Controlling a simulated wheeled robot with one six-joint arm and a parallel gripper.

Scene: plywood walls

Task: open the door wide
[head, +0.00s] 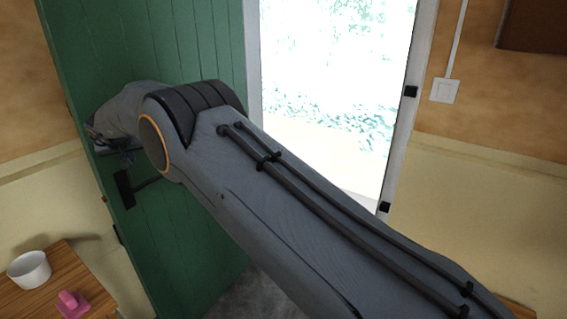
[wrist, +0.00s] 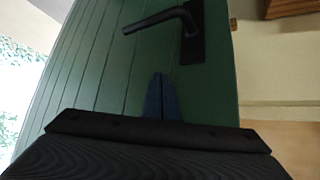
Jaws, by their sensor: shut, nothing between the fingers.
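The green plank door (head: 80,60) stands open, swung inward on the left of the bright doorway. Its black lever handle (head: 124,190) shows below my forearm in the head view. The handle (wrist: 190,30) is also near the top of the wrist view, on the door (wrist: 90,70). My gripper (wrist: 160,78) is shut and empty, its bluish fingers together in front of the door face, apart from the handle in the picture. I cannot tell whether the fingertips touch the door. In the head view my arm hides the fingers and part of the door.
The bright doorway (head: 335,90) has a white frame (head: 405,120) with black fittings. A light switch (head: 445,91) is on the right wall. At lower left, a wooden table (head: 35,300) beside the door bears a white cup (head: 29,270) and a pink object (head: 72,304).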

